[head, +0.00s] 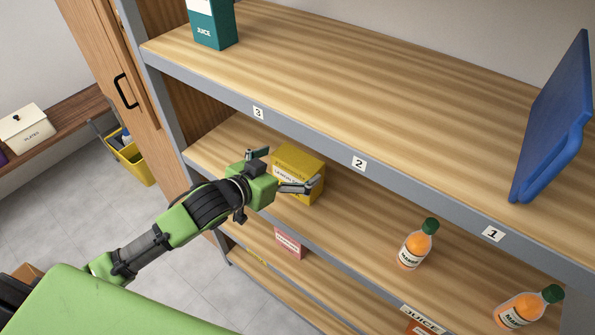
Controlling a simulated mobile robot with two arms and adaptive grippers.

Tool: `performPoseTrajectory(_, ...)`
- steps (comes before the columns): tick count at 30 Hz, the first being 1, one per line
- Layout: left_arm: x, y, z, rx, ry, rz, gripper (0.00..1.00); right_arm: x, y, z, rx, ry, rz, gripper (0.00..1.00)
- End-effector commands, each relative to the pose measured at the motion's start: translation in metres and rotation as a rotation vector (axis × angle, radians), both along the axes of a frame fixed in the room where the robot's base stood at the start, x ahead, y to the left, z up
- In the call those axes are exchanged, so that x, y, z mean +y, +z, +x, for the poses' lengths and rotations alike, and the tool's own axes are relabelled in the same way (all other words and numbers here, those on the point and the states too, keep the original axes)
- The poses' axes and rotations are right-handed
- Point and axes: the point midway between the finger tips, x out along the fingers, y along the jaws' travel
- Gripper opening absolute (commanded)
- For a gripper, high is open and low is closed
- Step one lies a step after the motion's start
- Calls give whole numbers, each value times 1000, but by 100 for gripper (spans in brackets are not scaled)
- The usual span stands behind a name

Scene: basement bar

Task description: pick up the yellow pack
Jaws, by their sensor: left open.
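The yellow pack (299,168) is a box standing on the middle shelf, towards its left end, below the labels 3 and 2. My left gripper (287,170) is open right at the pack, with one finger by its left top side and the other across its lower front right. The gripper hides part of the pack's front. I cannot tell whether the fingers touch it. My right gripper is not in view.
Two orange bottles (411,249) stand on the middle shelf to the right. The top shelf's grey edge (320,142) runs above the pack. A teal juice carton (212,24) and a blue board (552,120) stand on the top shelf. A pink box (288,243) sits below.

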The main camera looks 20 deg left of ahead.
Motion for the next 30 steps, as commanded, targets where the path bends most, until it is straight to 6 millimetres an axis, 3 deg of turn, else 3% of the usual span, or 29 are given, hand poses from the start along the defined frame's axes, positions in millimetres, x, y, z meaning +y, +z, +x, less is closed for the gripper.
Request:
performPoseTrajectory(3, -4, -1, 16, 0, 2, -1, 100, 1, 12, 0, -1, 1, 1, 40)
performPoseTrajectory(7, -8, -9, 29, 0, 1, -2, 100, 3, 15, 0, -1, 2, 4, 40)
performPoseTrajectory(17, -11, -13, 34, 0, -1, 0, 100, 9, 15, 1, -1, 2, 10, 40)
performPoseTrajectory(20, -10, -13, 34, 0, -1, 0, 79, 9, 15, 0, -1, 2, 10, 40)
performPoseTrajectory(25, -10, -14, 34, 0, -1, 0, 35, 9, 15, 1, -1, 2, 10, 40)
performPoseTrajectory(30, -11, -10, 35, -8, -2, -3, 34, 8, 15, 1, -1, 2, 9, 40)
